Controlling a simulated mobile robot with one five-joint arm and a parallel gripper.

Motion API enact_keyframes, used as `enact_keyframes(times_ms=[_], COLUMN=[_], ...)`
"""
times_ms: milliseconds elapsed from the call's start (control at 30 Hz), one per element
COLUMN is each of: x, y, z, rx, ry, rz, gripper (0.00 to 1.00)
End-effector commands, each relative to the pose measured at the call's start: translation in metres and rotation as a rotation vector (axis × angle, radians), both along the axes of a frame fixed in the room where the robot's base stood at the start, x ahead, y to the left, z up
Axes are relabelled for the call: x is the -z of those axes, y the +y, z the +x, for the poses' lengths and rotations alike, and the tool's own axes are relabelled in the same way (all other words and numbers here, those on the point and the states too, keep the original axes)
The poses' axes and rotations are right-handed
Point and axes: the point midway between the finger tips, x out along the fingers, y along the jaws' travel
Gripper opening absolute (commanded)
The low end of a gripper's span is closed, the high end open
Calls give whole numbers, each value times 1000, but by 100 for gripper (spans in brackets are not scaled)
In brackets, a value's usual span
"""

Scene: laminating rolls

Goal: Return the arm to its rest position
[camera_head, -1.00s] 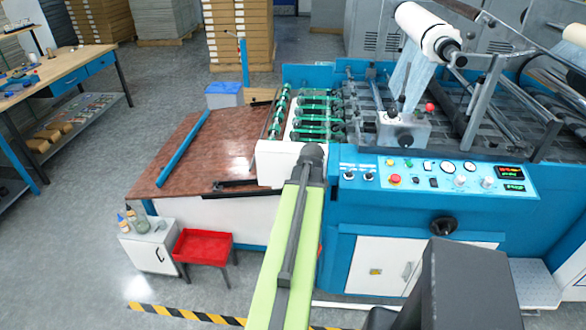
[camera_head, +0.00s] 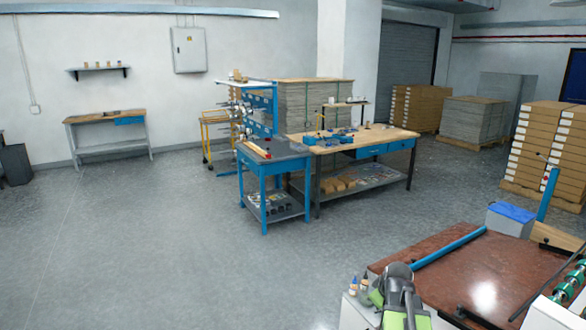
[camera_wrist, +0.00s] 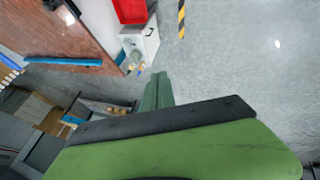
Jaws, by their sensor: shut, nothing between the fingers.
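In the wrist view, my gripper (camera_wrist: 158,76) shows as narrow dark-green fingers pressed together, with nothing between them. A broad green and dark-grey part of my own arm fills the bottom of that view. The fingertips point towards the grey floor and a white cabinet, apart from both. In the head view, a dark-grey and green piece of my arm stands at the lower edge, in front of the brown table. I cannot make out the fingers there.
The brown-topped table (camera_head: 445,272) with a blue bar (camera_head: 448,247) is at lower right. Bottles (camera_head: 358,285) stand beside my arm. The white cabinet (camera_wrist: 140,44) and red tray (camera_wrist: 130,10) show in the wrist view. A workbench (camera_head: 365,140) is further back; open floor (camera_head: 130,240) lies left.

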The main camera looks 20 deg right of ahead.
Motion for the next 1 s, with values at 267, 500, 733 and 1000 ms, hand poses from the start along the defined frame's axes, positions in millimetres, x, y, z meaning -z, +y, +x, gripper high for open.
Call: enact_keyframes(times_ms=[267, 500, 733, 1000], x=[16, 30, 32, 32], y=[224, 336, 324, 324], z=[29, -26, -65, -65], rx=[-165, -20, 319, 357], ry=[135, 343, 460, 457], rz=[114, 207, 264, 273], gripper=[0, 0, 0, 0])
